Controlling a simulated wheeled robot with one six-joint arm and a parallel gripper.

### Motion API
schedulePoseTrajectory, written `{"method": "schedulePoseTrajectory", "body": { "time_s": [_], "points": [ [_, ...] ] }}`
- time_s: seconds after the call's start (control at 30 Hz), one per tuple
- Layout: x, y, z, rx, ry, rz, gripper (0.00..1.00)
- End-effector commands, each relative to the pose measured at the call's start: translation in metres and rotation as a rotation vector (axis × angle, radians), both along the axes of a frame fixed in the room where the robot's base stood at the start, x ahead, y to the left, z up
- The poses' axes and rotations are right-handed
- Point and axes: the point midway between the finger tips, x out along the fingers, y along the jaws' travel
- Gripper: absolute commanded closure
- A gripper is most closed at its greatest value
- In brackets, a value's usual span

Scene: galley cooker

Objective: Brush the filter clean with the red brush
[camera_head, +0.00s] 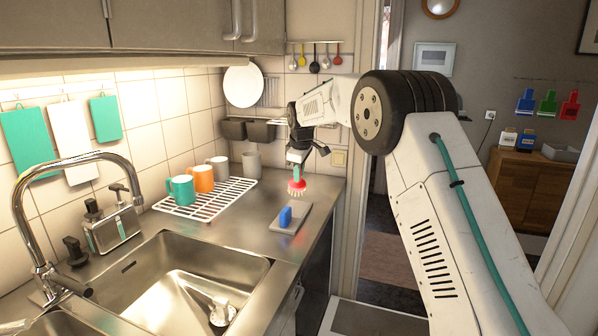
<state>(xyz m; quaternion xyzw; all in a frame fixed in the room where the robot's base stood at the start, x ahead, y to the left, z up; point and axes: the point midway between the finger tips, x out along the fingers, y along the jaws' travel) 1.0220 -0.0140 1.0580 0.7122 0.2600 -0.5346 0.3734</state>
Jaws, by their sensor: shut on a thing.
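My gripper (296,160) is above the right part of the steel counter, pointing down. It is shut on the red brush (297,185), whose red head and pale bristles hang below the jaws. The brush appears to be above the counter, behind a flat grey tray-like piece (275,229) that bears a blue block-like object (286,217). A pale round-headed object (222,312) lies in the sink. I cannot tell for sure which thing is the filter. The jaws are small and partly hidden by the wrist.
A white wire rack (178,210) with several mugs stands left of the brush. The steel sink (150,262) with its arched tap (127,160) is at the front left. Dark wall bins (260,132) and hanging utensils (314,66) are behind. The counter's right edge is near the tray.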

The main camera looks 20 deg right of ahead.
Motion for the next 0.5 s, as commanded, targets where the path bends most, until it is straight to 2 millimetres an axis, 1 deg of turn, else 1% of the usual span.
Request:
{"method": "schedulePoseTrajectory", "body": {
  "time_s": [0.17, 0.37, 0.5],
  "points": [
    [-0.002, -0.003, 0.000, 0.000, -0.001, -0.001, 1.00],
    [-0.002, -0.002, -0.014, 0.001, 0.001, 0.000, 1.00],
    [-0.002, -0.003, -0.028, -0.001, 0.002, -0.001, 1.00]
  ]
}}
